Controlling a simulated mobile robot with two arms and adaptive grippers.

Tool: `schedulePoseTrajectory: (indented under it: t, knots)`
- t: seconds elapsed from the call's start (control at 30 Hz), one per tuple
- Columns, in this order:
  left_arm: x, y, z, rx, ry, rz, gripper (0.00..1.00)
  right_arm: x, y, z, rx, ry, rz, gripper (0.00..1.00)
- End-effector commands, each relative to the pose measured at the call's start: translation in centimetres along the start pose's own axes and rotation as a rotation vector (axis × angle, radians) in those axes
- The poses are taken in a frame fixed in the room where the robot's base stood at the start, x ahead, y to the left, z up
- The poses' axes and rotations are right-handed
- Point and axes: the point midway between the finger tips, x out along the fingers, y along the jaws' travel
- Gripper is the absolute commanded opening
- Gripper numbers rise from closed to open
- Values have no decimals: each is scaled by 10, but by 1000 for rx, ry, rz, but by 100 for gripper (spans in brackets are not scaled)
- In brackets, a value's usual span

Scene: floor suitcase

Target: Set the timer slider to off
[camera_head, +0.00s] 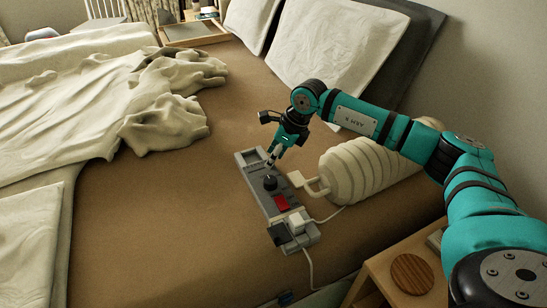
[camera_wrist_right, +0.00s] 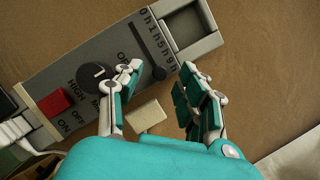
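The grey control panel (camera_head: 262,190) lies on the bed at its near right side. In the right wrist view, its timer slider (camera_wrist_right: 160,73) is a small dark knob at the lower end of a dark slot (camera_wrist_right: 142,42), beside the 9h end of the hour scale (camera_wrist_right: 158,38). My right gripper (camera_wrist_right: 161,70) is open, with one finger on each side of the slider knob. I cannot tell whether either finger touches it. In the head view my right gripper (camera_head: 271,164) hides the slider. My left gripper is out of view.
A round dial (camera_wrist_right: 97,76) and a red switch (camera_wrist_right: 54,102) share the panel. Plugs (camera_head: 291,225) fill its near end. A ribbed cream hose (camera_head: 362,168) lies to the right, with a wooden bedside table (camera_head: 385,268) nearer. Brown bed left of the panel is clear.

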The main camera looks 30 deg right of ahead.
Motion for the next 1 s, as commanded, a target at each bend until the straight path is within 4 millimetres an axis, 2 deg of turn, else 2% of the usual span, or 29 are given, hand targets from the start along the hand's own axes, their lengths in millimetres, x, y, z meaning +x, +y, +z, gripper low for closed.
schedulePoseTrajectory:
  t: [0.33,0.63,1.0]
  knots:
    - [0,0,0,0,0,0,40,4,0,0,0,0,0,39]
    - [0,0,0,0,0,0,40,4,0,0,0,0,0,0]
    - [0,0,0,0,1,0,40,4,0,0,0,0,0,0]
